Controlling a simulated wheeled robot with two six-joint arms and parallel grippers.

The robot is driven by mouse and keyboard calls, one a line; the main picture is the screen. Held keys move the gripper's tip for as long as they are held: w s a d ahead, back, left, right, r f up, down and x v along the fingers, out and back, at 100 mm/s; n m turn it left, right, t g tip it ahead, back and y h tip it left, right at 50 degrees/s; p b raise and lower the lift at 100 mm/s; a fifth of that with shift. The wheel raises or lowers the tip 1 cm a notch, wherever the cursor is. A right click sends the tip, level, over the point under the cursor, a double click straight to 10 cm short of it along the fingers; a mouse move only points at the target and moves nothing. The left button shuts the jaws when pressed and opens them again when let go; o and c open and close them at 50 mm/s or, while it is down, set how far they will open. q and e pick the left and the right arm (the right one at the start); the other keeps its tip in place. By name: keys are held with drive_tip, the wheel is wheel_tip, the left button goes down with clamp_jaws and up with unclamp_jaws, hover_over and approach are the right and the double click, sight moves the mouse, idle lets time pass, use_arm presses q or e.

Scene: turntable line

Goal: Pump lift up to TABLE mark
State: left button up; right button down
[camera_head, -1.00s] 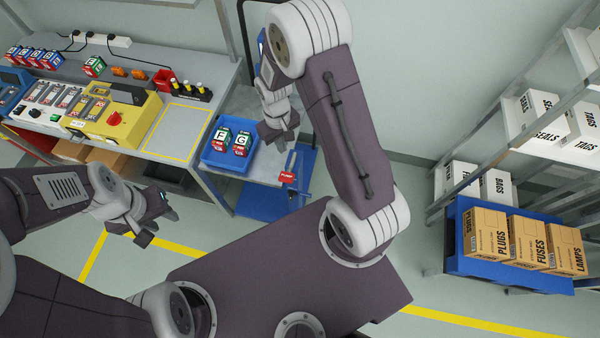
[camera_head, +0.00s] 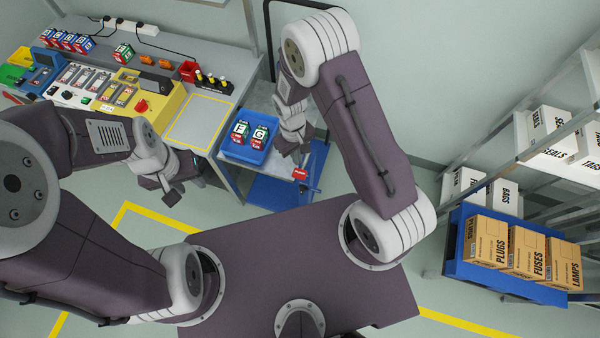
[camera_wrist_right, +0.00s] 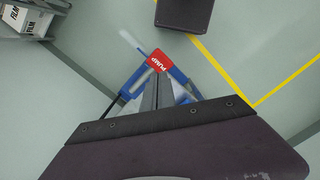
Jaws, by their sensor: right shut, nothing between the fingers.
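The lift is a blue frame (camera_head: 284,193) with a grey top (camera_head: 283,160) beside the bench. Its red PUMP label (camera_head: 300,173) sits at the near right corner of the top, on a handle. In the right wrist view the label (camera_wrist_right: 159,61) lies just past my fingertips, with a pale lever end at its upper left. My right gripper (camera_head: 296,146) is shut and empty, close above the label; contact cannot be told. My left gripper (camera_head: 164,183) hangs low in front of the bench, away from the lift; its jaws are unclear. I cannot make out a TABLE mark.
A blue tray (camera_head: 246,155) with boxes marked F and G stands on the lift top. The bench (camera_head: 202,122) with yellow and white devices is at left. A shelf with white cartons and a blue platform (camera_head: 505,272) with brown cartons stands at right. Floor between is clear.

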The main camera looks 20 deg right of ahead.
sight(299, 172)
drive_tip(key=f+b, duration=0.1)
drive_tip(key=f, duration=0.1)
drive_tip(key=f+b, duration=0.3)
drive_tip(key=f, duration=0.1)
drive_tip(key=shift+s+d, duration=0.1)
drive_tip(key=shift+s, duration=0.15)
drive_tip(key=shift+r, duration=0.1)
